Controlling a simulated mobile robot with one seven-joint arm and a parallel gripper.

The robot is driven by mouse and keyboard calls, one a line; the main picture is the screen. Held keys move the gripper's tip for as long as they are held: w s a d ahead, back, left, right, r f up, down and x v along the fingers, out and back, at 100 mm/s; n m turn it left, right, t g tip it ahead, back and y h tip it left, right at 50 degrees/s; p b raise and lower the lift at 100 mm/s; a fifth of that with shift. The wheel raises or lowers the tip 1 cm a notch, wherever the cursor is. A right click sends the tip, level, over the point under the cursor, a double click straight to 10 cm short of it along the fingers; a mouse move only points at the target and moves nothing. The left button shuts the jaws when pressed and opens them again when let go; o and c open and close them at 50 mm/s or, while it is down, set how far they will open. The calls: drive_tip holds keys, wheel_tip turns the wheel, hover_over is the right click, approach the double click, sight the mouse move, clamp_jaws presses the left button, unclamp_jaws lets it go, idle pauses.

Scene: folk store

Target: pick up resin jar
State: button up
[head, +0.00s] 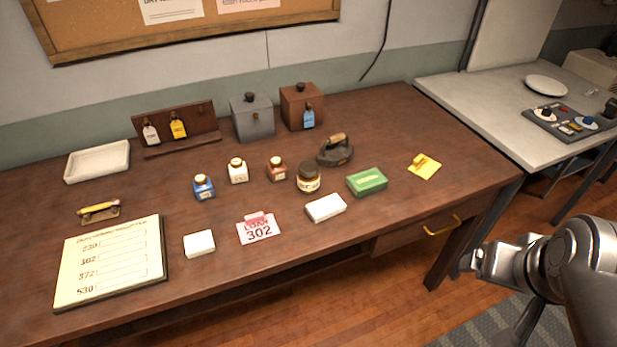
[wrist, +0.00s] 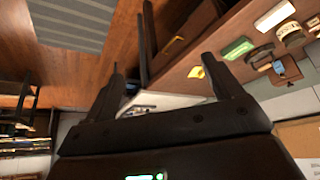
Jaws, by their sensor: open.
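A squat jar with a dark lid and a pale label (head: 308,178) stands upright on the wooden desk, between a small brown bottle and a green box. It looks like the resin jar, but its label is too small to read. It also shows near the right edge of the wrist view (wrist: 290,34). My gripper (head: 468,262) is off the desk's right front corner, well apart from the jar. In the wrist view my gripper (wrist: 162,62) has its two fingers spread with nothing between them.
Close around the jar are the brown bottle (head: 277,168), a dark iron (head: 335,152), the green box (head: 367,182) and a white block (head: 326,207). A loan card (head: 258,229) lies in front. A yellow drawer handle (head: 443,224) sticks out from the desk front.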

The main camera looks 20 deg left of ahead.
drive_tip(key=w+a+r+n, duration=0.2)
drive_tip(key=w+a, duration=0.5)
drive_tip(key=w, duration=0.4)
drive_tip(key=n+g+y, duration=0.2)
drive_tip(key=n+y, duration=0.1)
drive_tip(key=n, duration=0.2)
approach(309, 167)
wheel_tip(309, 167, down, 2)
drive_tip(key=x, duration=0.4)
drive_tip(key=shift+w+f, duration=0.2)
drive_tip(key=shift+f, duration=0.1)
drive_tip(key=shift+a+x, duration=0.1)
drive_tip(key=shift+x, duration=1.5)
drive_tip(key=shift+a+x, duration=0.15)
drive_tip(key=shift+x, duration=1.45)
drive_tip(key=shift+w+r, duration=0.15)
drive_tip(key=shift+w, duration=0.05)
drive_tip(key=shift+c, duration=0.2)
